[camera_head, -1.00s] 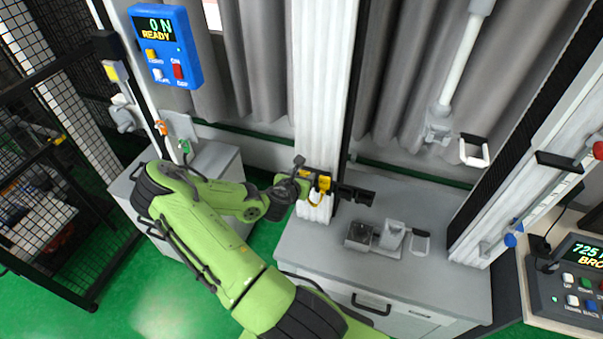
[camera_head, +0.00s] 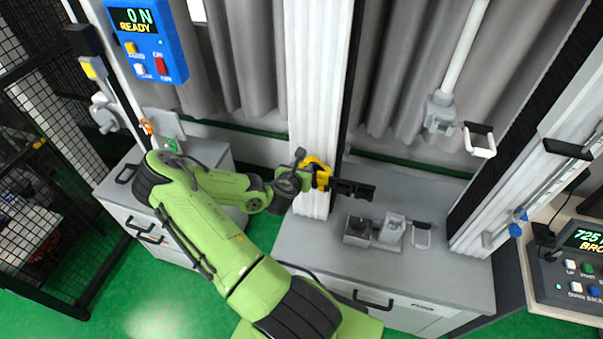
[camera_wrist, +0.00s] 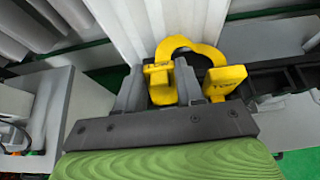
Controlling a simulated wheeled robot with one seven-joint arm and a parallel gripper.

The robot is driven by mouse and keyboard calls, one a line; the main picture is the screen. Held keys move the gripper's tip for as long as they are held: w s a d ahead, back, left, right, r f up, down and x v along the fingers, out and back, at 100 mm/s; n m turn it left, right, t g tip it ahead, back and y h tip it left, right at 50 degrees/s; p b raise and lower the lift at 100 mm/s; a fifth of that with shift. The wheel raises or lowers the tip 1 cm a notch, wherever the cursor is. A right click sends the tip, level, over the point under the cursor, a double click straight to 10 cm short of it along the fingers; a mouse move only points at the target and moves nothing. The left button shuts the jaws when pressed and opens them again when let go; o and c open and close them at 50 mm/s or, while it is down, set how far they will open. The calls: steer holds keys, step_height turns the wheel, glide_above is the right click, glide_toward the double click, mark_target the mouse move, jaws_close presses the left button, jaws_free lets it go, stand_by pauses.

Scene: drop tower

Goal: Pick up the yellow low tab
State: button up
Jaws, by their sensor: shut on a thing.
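In the wrist view a yellow tab (camera_wrist: 161,84) sits between the two grey fingers of my gripper (camera_wrist: 160,78), which is shut on it. A second yellow tab (camera_wrist: 225,82) stands just right of the fingers, outside them. A yellow curved piece (camera_wrist: 190,46) arches behind both. Their lettering is too small to read surely, so I cannot tell which tab is the low one. In the head view my gripper (camera_head: 308,181) is at the white column, and the yellow parts (camera_head: 319,166) show beside it, partly hidden by the gripper.
A white ribbed column (camera_head: 313,90) rises right behind the gripper. A black bracket (camera_head: 354,189) juts out to its right. The grey bench (camera_head: 300,241) below holds small metal fixtures (camera_head: 376,231). A blue display box (camera_head: 148,42) hangs at the upper left, reading 0 N READY.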

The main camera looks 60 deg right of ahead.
step_height(320, 180, up, 10)
steer(key=p, duration=0.3)
steer(key=shift+p, duration=0.35)
steer(key=shift+r, duration=0.1)
